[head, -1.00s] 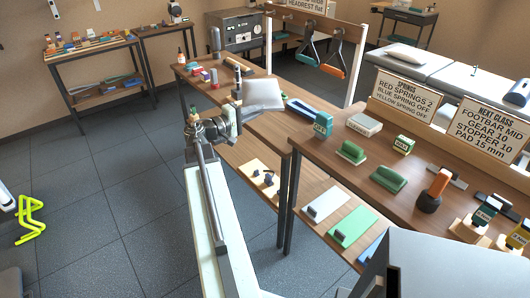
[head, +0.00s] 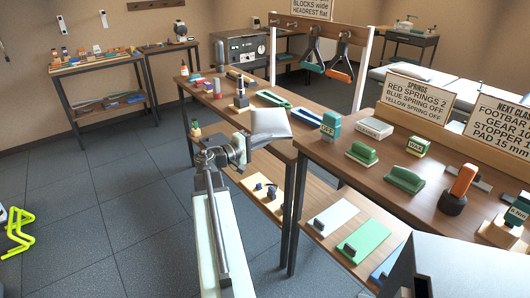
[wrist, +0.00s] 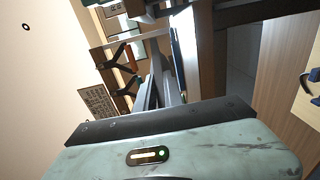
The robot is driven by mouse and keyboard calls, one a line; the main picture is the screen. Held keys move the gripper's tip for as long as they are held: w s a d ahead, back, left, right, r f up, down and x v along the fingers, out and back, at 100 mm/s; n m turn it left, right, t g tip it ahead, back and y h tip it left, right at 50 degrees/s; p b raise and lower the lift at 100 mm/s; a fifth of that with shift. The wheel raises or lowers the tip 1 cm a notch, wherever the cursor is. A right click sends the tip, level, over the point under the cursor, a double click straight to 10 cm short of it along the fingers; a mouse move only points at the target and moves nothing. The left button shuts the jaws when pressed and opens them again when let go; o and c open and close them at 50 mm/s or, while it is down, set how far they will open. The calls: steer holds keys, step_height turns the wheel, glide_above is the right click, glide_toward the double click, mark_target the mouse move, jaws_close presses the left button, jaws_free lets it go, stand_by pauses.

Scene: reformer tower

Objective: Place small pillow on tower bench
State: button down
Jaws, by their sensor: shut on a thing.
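The small pillow (head: 270,124), silvery grey and smooth, is at the end of my raised arm in the head view. My gripper (head: 247,138) is shut on its left side. The pillow appears in front of the near edge of a long wooden table; its height above the surface is hard to tell. In the wrist view, the pale green gripper body (wrist: 190,150) and a dark bar fill the lower part, and the pillow cannot be made out. A pale padded bench (head: 462,98) stands at the back right, partly hidden by signs; I cannot tell whether it is the tower bench.
The wooden table (head: 325,150) carries green blocks, boxes and an orange-handled tool (head: 460,185). Handles hang from a white frame (head: 363,70) behind it. A lower shelf (head: 315,205) holds coloured plates. Floor (head: 120,210) on the left is clear, except for a yellow-green stand (head: 18,232).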

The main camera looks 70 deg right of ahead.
step_height(320, 180, down, 4)
steer(key=b, duration=0.2)
steer(key=shift+r+b, duration=0.25)
steer(key=shift+b, duration=0.1)
steer(key=c, duration=1.5)
jaws_free()
steer(key=shift+o, duration=0.2)
steer(key=v, duration=1.2)
steer(key=shift+a, duration=0.1)
